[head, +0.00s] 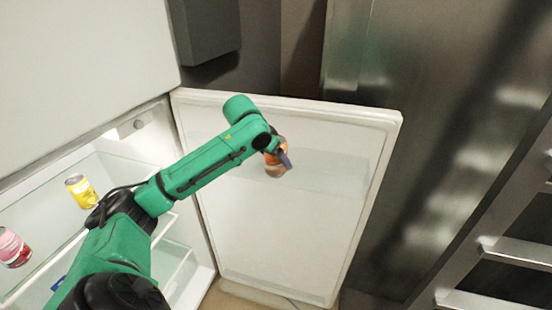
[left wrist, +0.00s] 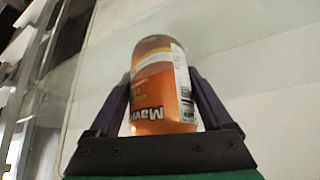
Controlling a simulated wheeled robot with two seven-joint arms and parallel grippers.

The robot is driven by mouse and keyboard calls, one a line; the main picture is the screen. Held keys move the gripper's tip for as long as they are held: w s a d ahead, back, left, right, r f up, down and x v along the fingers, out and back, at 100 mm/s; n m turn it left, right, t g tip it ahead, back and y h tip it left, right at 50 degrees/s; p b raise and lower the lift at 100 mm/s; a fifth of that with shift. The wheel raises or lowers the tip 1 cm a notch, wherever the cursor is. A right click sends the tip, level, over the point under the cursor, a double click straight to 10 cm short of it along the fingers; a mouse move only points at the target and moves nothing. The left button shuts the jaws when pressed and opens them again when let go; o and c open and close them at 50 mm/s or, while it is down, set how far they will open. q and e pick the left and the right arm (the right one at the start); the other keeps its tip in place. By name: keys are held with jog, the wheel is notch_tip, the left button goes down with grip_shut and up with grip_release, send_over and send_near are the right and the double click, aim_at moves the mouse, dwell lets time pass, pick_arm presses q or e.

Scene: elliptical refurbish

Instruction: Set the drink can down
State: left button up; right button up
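The drink can (head: 274,166) is orange with a pale top, and it is at the inner side of the open fridge door. In the left wrist view the can (left wrist: 163,88) stands between my two dark fingers, its label upside down. My left gripper (head: 281,157) is shut on the can, with a finger along each side. The clear door bin (head: 325,172) is at the can's height; I cannot tell whether the can touches it. My right gripper is not in view.
The open fridge door (head: 270,245) has a raised white rim. Inside the fridge, a yellow can (head: 80,190) and a pink can (head: 12,248) stand on a glass shelf (head: 40,225). A metal rack (head: 500,252) stands at the right.

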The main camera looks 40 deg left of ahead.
pick_arm(q)
jog(key=shift+o, duration=0.6)
jog(key=shift+s+r, duration=0.1)
jog(key=shift+r, duration=0.15)
jog(key=b+v, duration=0.1)
jog(key=v, duration=1)
jog(key=shift+s+r, duration=0.15)
jog(key=shift+r, duration=0.2)
jog(key=shift+d, duration=0.1)
